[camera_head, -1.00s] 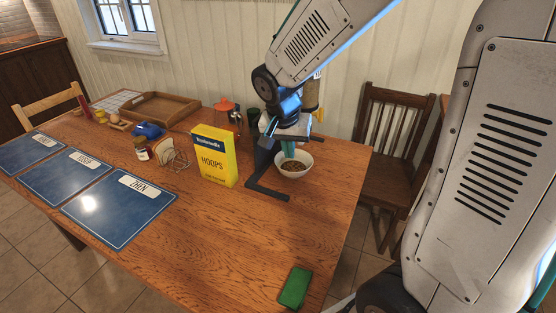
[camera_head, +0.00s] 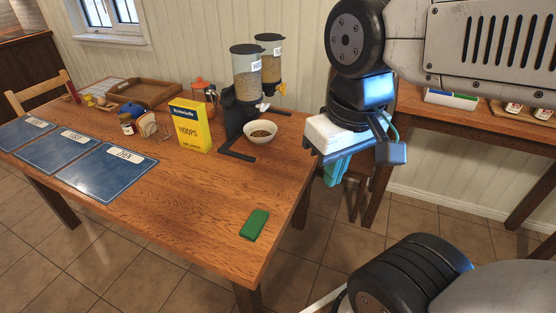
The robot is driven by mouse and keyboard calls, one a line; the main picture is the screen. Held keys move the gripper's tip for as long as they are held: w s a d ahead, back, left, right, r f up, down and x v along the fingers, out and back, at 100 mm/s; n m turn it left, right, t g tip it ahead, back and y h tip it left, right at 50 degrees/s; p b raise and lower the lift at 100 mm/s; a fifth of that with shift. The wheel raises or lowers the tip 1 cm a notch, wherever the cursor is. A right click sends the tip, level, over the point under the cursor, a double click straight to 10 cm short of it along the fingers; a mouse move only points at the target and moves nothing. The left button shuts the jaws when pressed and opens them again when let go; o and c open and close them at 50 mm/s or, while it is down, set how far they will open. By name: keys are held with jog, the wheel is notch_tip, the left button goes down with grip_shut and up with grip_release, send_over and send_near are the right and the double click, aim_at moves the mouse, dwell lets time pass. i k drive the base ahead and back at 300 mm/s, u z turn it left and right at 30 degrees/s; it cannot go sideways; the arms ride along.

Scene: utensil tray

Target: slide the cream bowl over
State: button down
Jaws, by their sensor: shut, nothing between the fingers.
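The cream bowl (camera_head: 260,137) stands upright on the wooden table, with brown cereal in it. It is by the black foot of the cereal dispenser (camera_head: 246,82), close to the table's right edge. My gripper (camera_head: 338,172) is right of the bowl and apart from it, out past the table's right edge. Its teal fingers point down and are shut, with nothing held.
A second dispenser (camera_head: 269,62) stands behind the first. A green block (camera_head: 254,224) lies near the front right edge. Blue placemats (camera_head: 107,172) lie at left. The table's middle front is clear.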

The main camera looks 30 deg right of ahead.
aim_at(258, 131)
jog(key=u, duration=0.1)
jog(key=k, duration=0.45)
jog(key=z, duration=1.05)
jog(key=i, duration=0.7)
jog(key=z, duration=0.3)
